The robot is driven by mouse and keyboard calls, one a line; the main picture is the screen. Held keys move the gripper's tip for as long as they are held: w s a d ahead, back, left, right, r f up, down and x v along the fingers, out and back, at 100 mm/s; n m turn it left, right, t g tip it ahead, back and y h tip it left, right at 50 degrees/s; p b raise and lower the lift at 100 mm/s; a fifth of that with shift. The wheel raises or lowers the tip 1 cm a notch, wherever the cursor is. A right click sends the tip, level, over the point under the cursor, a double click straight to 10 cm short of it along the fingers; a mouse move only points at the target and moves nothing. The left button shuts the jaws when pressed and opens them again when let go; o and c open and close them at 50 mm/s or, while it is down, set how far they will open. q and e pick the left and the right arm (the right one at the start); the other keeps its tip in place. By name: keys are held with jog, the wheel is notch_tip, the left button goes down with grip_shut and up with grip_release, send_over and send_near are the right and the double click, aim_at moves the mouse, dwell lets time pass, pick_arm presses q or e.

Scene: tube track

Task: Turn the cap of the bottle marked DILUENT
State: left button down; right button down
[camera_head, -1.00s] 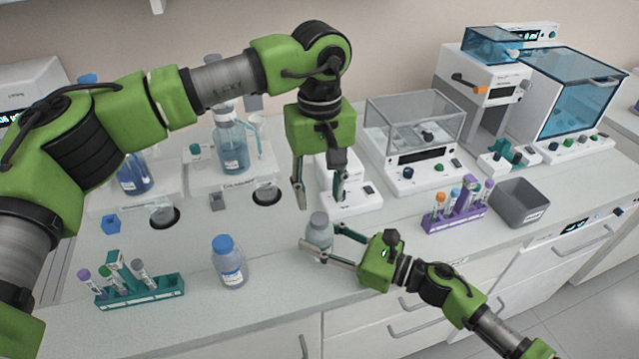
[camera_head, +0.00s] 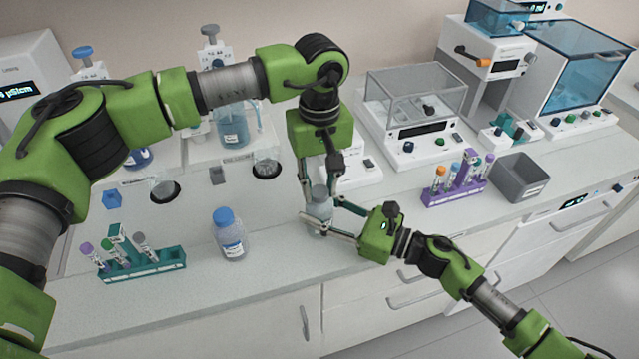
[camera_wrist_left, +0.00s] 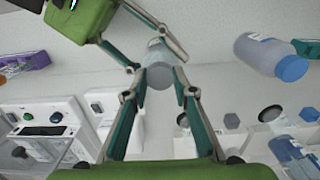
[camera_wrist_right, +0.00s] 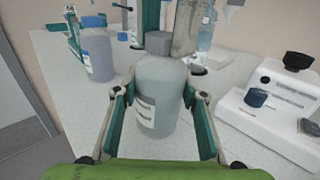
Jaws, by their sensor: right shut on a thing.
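A bottle with a grey cap (camera_head: 318,209) stands on the bench front. Its label shows in the right wrist view (camera_wrist_right: 158,105), but I cannot read it surely. My right gripper (camera_head: 322,214) is shut on this bottle's body from the sides. My left gripper (camera_head: 321,187) points down from above, with its open fingers on either side of the grey cap (camera_wrist_left: 160,76). Narrow gaps seem to show beside the cap. A second bottle with a blue cap (camera_head: 230,240) stands apart to the left.
A teal rack (camera_head: 145,268) with tubes stands at the front left, a purple rack (camera_head: 455,192) at the right. A grey bin (camera_head: 520,178) is beside it. A balance with a clear cover (camera_head: 412,125) stands behind. Bench space between the bottles is clear.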

pick_arm(q)
jog(key=n, duration=2.7)
jog(key=shift+r, duration=0.1)
jog(key=n, duration=0.9)
